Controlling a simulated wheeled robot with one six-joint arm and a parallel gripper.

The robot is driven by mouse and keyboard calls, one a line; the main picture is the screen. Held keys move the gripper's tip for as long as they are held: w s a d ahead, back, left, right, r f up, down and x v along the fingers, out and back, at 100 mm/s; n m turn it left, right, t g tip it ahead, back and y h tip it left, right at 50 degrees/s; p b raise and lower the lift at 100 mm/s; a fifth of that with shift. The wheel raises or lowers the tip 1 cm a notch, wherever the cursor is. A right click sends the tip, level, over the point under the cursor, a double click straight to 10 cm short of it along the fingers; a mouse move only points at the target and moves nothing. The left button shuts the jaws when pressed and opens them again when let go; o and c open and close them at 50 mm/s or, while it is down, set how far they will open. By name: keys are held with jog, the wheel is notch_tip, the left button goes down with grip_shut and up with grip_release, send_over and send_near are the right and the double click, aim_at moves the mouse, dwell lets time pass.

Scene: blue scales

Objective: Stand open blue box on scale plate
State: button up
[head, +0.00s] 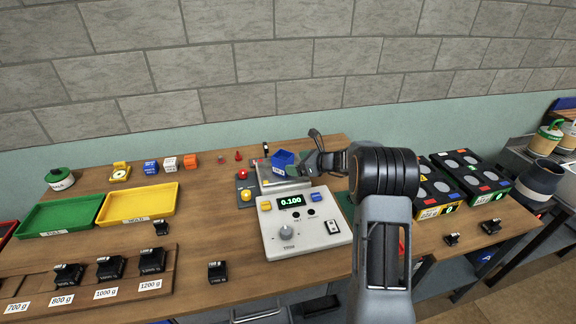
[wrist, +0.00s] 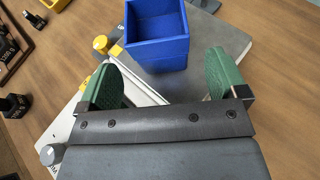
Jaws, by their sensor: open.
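The open blue box (head: 283,160) stands upright on the scale's grey plate (head: 268,176), toward its back. In the wrist view the blue box (wrist: 158,52) shows its hollow inside, and bare plate (wrist: 222,50) shows to its right. The scale (head: 300,228) has a lit display reading 0.100. My gripper (head: 304,164) is just right of the box in the head view. In the wrist view the green-padded fingers of my gripper (wrist: 165,78) are spread apart, with the box beyond and between their tips. No finger visibly touches the box.
A green tray (head: 57,217) and a yellow tray (head: 138,203) lie to the left. Several black weights (head: 109,268) sit in a wooden rack at the front left. Small coloured cubes (head: 170,164) stand at the back. Black panelled units (head: 470,176) are on the right.

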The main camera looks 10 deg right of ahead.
jog(key=v, duration=0.5)
jog(key=s+a+r+n+g+h, duration=0.25)
jog(key=s+a+n, duration=0.25)
jog(key=s+n, duration=0.25)
jog(key=s+a+r+n+g+h, duration=0.1)
jog(key=s+a+r+n+g, duration=0.2)
jog(key=s+a+n, duration=0.45)
jog(key=s+d+n+h, duration=0.2)
jog(key=s+n+h, duration=0.1)
jog(key=s+n, duration=0.3)
jog(key=s+d+n+h, duration=0.2)
jog(key=s+n, duration=0.4)
jog(key=s, duration=0.4)
jog(key=shift+s+d+f+h+b, duration=0.2)
jog(key=shift+s+d+h+b, duration=0.2)
jog(key=shift+h, duration=0.15)
jog(key=shift+w, duration=0.1)
